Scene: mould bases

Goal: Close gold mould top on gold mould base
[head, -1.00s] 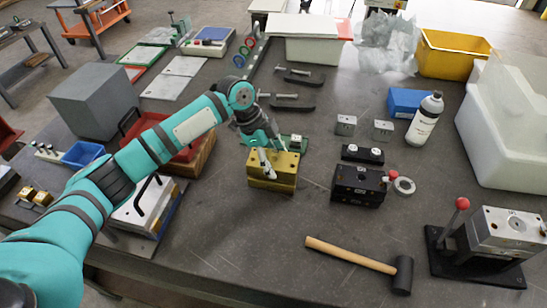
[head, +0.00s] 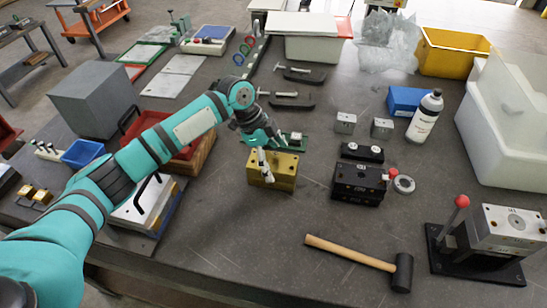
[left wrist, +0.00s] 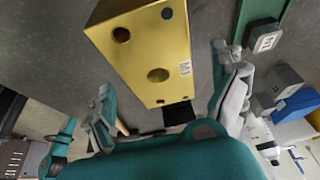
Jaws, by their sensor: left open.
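The gold mould (head: 285,173) stands upright on the dark table, near the middle of the head view. It looks like one block there, and I cannot make out a clear seam between top and base. In the left wrist view its gold upper face (left wrist: 140,50) fills the top middle, with several round holes and a small label. My left gripper (head: 271,158) is at the block's upper part, partly covering it. Its fingers are spread wide in the left wrist view, with the gold face beyond them and nothing held. My right gripper is in neither view.
A mallet (head: 350,253) lies in front. A green-based item (head: 293,141) is close behind the gold mould.

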